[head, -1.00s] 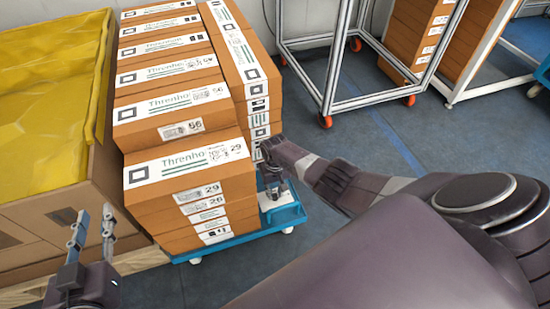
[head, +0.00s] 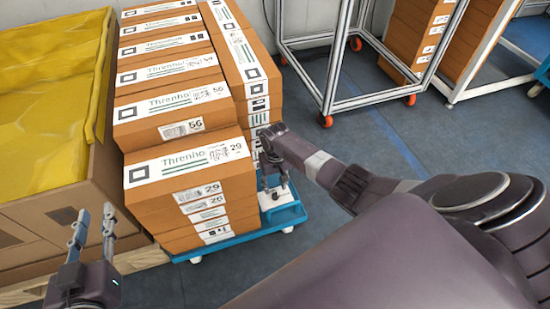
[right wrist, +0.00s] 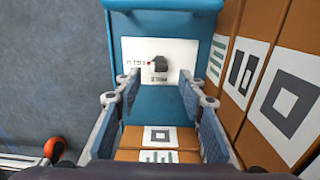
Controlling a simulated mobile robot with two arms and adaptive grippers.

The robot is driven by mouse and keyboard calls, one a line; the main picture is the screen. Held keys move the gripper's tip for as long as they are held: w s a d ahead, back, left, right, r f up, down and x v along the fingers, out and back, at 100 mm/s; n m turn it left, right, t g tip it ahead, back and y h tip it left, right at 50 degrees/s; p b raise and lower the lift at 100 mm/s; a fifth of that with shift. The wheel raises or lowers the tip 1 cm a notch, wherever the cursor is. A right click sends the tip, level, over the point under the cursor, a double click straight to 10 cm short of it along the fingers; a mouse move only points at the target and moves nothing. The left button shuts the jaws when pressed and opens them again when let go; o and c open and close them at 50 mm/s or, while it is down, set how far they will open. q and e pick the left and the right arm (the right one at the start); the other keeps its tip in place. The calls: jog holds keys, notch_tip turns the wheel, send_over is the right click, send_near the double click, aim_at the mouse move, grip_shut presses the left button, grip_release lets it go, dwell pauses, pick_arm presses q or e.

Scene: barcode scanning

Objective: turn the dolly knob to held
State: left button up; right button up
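The blue dolly (head: 250,233) carries stacked brown boxes. A white panel on its corner shows in the head view (head: 284,198) and in the right wrist view (right wrist: 135,70). A dark knob (right wrist: 158,65) sits on that panel, with small lettering to its left and below it; which label it points at is not clear. My right gripper (right wrist: 158,93) is open, its fingers spread to either side with the knob between and beyond them, seemingly apart from it. In the head view the right gripper (head: 274,187) hides the knob. My left gripper (head: 95,228) is open and empty at the lower left.
Brown boxes (head: 195,185) rise right beside my right gripper. A large carton with yellow lining (head: 45,130) stands at the left. A metal frame cart (head: 328,100) on orange casters stands behind, with bare floor (head: 400,135) at the right.

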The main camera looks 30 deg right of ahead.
aim_at(275, 194)
notch_tip(275, 194, up, 8)
jog(key=shift+f, duration=0.2)
dwell(0.6)
